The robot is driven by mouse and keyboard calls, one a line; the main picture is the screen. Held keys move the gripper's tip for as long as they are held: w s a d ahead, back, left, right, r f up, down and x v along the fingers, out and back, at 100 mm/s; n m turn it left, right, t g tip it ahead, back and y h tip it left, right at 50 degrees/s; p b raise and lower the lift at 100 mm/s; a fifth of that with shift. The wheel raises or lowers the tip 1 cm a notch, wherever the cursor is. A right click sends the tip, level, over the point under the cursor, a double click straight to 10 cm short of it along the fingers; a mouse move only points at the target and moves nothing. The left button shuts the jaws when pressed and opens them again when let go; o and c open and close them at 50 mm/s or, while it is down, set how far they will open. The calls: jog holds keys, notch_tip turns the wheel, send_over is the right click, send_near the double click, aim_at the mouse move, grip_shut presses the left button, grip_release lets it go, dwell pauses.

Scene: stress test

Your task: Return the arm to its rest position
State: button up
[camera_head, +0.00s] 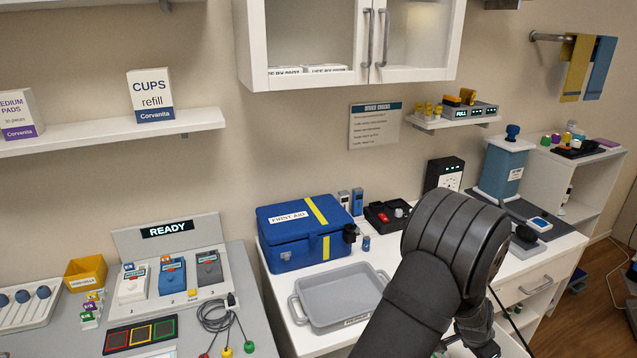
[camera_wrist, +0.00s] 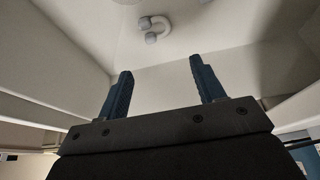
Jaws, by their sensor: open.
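My gripper (camera_wrist: 159,88) shows in the wrist view with its two dark blue fingers spread apart and nothing between them. Behind the fingers is a pale wall or ceiling surface with a small white and grey fixture (camera_wrist: 154,28). In the head view my dark arm rises from the bottom edge and bends in front of the white counter. The gripper's fingers cannot be made out in the head view.
A grey tray (camera_head: 318,318) and a blue first aid box (camera_head: 290,258) stand on the counter left of my arm. A white wall cabinet (camera_head: 300,77) hangs above. A blue canister (camera_head: 503,168) stands to the right.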

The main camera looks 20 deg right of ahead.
jog(key=w+d+r+n, duration=0.1)
jog(key=w+d+r, duration=0.3)
jog(key=d+r, duration=0.45)
jog(key=w+d+r+n, duration=0.1)
jog(key=w+d+r, duration=0.35)
jog(key=r, duration=0.75)
jog(key=shift+t, duration=0.4)
jog(key=w+f, duration=0.2)
jog(key=w, duration=0.1)
jog(key=w+f, duration=0.2)
jog(key=w, duration=0.1)
jog(key=w+d+f, duration=0.1)
jog(key=w+f, duration=0.1)
jog(key=w, duration=0.1)
jog(key=shift+w+f, duration=0.1)
jog(key=shift+f, duration=0.1)
